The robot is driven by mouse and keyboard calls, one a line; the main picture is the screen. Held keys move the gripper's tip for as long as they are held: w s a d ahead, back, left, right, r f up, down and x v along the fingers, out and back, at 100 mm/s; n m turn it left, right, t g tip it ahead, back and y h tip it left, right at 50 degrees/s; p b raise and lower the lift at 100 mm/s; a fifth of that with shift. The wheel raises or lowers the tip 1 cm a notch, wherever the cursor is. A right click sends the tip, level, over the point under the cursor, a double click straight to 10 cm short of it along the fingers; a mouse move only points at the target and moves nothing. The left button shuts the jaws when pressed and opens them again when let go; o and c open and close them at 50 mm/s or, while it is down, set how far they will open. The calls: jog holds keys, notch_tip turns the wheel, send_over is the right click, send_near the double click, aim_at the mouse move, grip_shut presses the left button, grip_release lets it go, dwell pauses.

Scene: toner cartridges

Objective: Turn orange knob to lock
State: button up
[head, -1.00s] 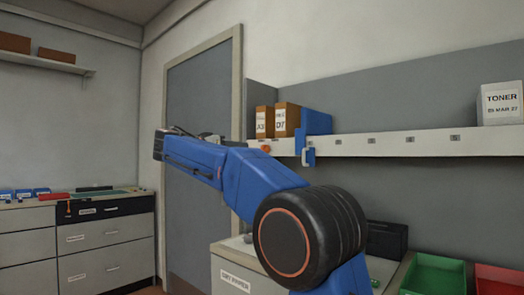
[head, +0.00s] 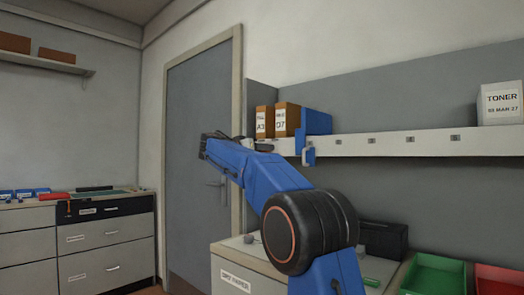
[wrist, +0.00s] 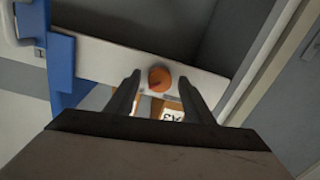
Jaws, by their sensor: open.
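The orange knob (wrist: 160,79) is on the white front edge of the shelf (wrist: 100,56). In the wrist view it shows between the tips of my two dark fingers. My gripper (wrist: 160,76) is open, with one finger on each side of the knob and a gap on both sides. I cannot tell how far the fingertips are from the shelf face. In the head view my arm hides the knob, and the gripper is hard to make out.
Two brown boxes (head: 287,119) and a blue bin (head: 316,121) stand on the shelf. A blue bracket (wrist: 62,58) is beside the knob. A white toner box (head: 500,104) is at the far right. A door (head: 196,100) is behind my arm.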

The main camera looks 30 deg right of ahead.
jog(key=shift+d, duration=0.2)
jog(key=c, duration=1)
jog(key=shift+c, duration=0.2)
jog(key=n, duration=1.7)
jog(key=shift+w+g, duration=0.15)
jog(key=shift+g, duration=0.25)
jog(key=shift+n, duration=0.4)
